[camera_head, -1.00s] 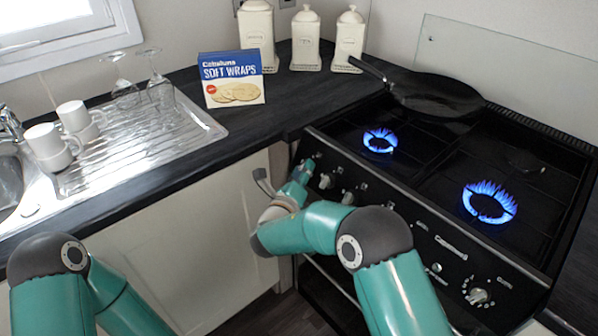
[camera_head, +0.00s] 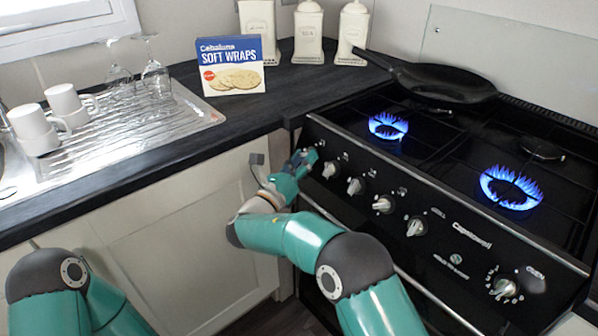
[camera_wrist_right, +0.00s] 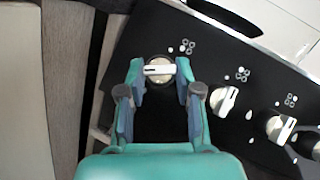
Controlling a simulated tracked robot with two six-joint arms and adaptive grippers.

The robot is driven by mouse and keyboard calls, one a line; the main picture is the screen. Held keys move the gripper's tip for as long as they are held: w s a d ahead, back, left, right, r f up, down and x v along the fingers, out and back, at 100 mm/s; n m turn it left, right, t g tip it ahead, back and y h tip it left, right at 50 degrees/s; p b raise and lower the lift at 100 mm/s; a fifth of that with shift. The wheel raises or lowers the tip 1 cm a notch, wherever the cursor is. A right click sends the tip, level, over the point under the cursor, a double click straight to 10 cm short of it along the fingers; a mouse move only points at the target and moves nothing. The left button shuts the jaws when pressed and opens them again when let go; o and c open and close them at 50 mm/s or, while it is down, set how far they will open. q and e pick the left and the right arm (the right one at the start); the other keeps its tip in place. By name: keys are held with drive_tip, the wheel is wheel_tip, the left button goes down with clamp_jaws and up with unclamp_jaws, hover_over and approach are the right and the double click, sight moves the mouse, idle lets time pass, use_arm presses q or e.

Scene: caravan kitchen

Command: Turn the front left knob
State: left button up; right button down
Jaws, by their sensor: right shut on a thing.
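The knob at the left end of the cooker's front panel shows in the right wrist view (camera_wrist_right: 158,70). It is round, with a white bar handle lying nearly level in that picture. My right gripper (camera_wrist_right: 160,78) is shut on this knob, with a finger at each side. In the head view my right gripper (camera_head: 304,160) is at the left end of the panel and hides the held knob. Of my left side only arm links show; the left gripper is out of view.
Several other knobs (camera_head: 384,204) line the panel to the right. Two burners show blue flames (camera_head: 388,125) (camera_head: 510,187). A black pan (camera_head: 445,82) sits at the cooker's back. A wraps box (camera_head: 232,66) and canisters (camera_head: 345,35) stand on the dark worktop.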

drive_tip(key=shift+f+m+g+h+b, duration=0.25)
drive_tip(key=shift+m+h, duration=0.15)
drive_tip(key=shift+m, duration=0.2)
drive_tip(key=shift+f+m+g+h+b, duration=0.1)
drive_tip(key=shift+m+g+h+b, duration=0.15)
drive_tip(key=shift+m+h, duration=0.25)
drive_tip(key=c, duration=0.8)
unclamp_jaws()
drive_tip(key=shift+w+r, duration=0.1)
drive_tip(key=shift+r, duration=0.1)
wheel_tip(320, 180, up, 10)
drive_tip(key=shift+f, duration=0.1)
